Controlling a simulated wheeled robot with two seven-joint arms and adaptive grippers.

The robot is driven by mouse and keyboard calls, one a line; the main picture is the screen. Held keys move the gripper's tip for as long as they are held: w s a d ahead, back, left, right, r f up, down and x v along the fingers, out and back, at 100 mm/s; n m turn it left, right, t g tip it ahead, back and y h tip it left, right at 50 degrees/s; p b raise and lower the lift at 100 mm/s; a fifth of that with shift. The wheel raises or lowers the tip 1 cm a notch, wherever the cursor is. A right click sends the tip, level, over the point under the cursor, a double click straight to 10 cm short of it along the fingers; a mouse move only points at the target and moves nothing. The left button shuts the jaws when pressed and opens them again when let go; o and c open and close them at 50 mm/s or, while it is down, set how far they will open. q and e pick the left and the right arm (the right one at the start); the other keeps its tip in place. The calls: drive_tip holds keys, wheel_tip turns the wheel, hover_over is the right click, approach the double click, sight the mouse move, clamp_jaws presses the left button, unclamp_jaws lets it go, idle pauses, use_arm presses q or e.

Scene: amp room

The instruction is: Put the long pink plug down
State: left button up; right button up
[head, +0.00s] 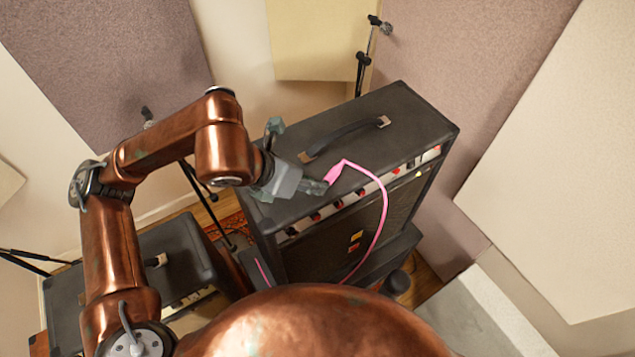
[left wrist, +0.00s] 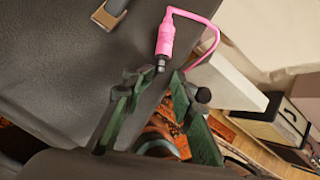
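The long pink plug (head: 334,173) is at the fingertips of my left gripper (head: 319,187), over the top of the black amplifier (head: 340,120) near its front edge. In the left wrist view the pink plug (left wrist: 165,40) points its dark end back between the fingertips of the left gripper (left wrist: 161,76). The fingers converge closely on that end and look shut on it. Whether the plug touches the amplifier top is unclear. Its pink cable (head: 384,215) loops from the plug down over the amplifier's front. My right gripper is not in view.
The amplifier has a carrying handle (head: 345,137) on top and a row of red-marked controls along its front edge. A smaller black amplifier (head: 170,262) stands at lower left. A microphone stand (head: 363,65) rises behind. The amplifier's top has bare room around the handle.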

use_arm(q)
drive_tip(key=v, duration=0.9)
drive_tip(key=shift+b, duration=0.35)
drive_tip(key=shift+d+r, duration=0.1)
